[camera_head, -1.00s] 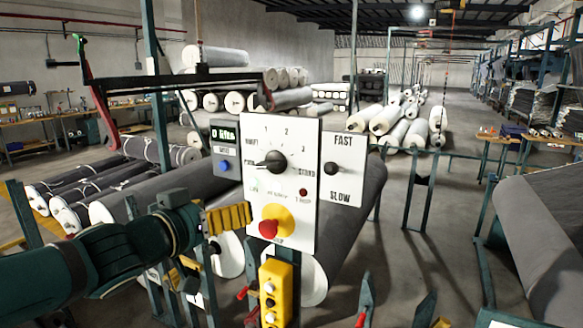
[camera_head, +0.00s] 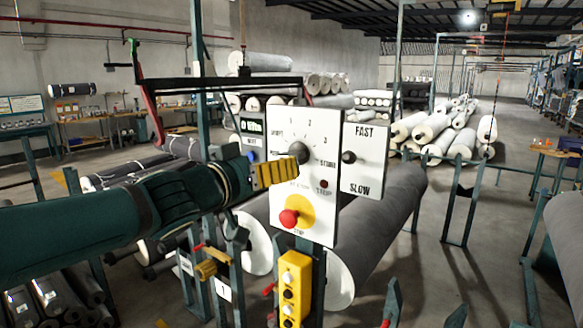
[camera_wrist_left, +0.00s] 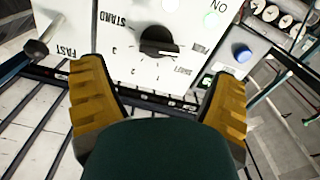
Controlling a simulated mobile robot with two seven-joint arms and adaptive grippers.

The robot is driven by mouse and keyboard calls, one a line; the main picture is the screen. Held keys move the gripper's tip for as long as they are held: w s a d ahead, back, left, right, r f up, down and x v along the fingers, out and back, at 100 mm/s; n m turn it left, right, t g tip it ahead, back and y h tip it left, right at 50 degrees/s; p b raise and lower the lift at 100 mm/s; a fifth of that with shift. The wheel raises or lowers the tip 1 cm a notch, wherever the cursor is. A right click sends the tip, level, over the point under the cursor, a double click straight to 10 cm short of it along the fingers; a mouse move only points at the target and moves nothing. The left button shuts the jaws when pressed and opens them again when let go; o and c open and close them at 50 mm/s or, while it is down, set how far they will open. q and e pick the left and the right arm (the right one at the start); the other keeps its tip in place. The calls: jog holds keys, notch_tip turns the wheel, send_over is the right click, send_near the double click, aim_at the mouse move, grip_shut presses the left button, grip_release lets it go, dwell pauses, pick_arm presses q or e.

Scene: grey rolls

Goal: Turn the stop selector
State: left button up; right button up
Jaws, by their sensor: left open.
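The stop selector is a black knob (camera_head: 299,151) on a white upright panel (camera_head: 318,225), ringed by printed marks. In the left wrist view the knob (camera_wrist_left: 159,41) appears upside down, its white line on the right side, towards the lower left-hand label of the dial. My left gripper (camera_head: 297,171) has yellow fingers and is in front of the panel, just below and left of the knob in the head view. In the wrist view the open fingers (camera_wrist_left: 159,72) stand wide apart with nothing between them; the knob lies beyond their tips. My right gripper is out of view.
A red button (camera_head: 289,218) on a yellow disc sits below the knob. A FAST/SLOW plate (camera_head: 364,158) with a small black knob is right of the panel. A blue button (camera_wrist_left: 242,54) is on the neighbouring box. A yellow button box (camera_head: 294,284) hangs below.

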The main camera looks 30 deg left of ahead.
aim_at(291, 153)
pick_arm(q)
jog(key=w, duration=0.2)
jog(key=w+b, duration=0.1)
jog(key=w, duration=0.1)
jog(key=w+b, duration=0.1)
jog(key=w, duration=0.2)
jog(key=shift+d, duration=0.25)
jog(key=c, duration=1.2)
